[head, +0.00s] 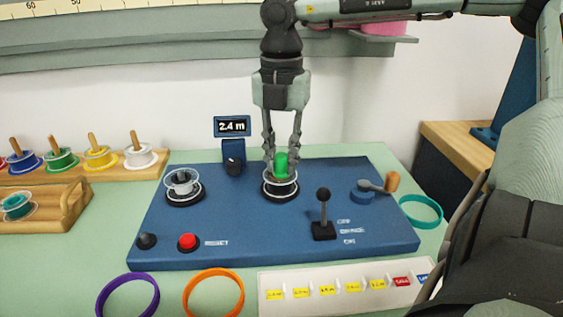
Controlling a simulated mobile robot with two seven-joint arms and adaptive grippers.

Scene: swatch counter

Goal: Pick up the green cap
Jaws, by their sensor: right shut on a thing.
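The green cap (281,165) stands upright at the middle of the blue panel (240,207), over a dark round base with a pale ring (281,187). My right gripper (281,163) comes down from above, its fingers on either side of the cap and shut on it. I cannot tell whether the cap is still touching the base. My left gripper does not show.
On the panel stand a black lever (323,205), a wooden-handled crank (375,186), a red button (187,242) and a clear-topped spindle (183,184). A display (232,126) reads 2.4 m. Purple (127,297), orange (213,294) and teal (421,210) rings lie around it.

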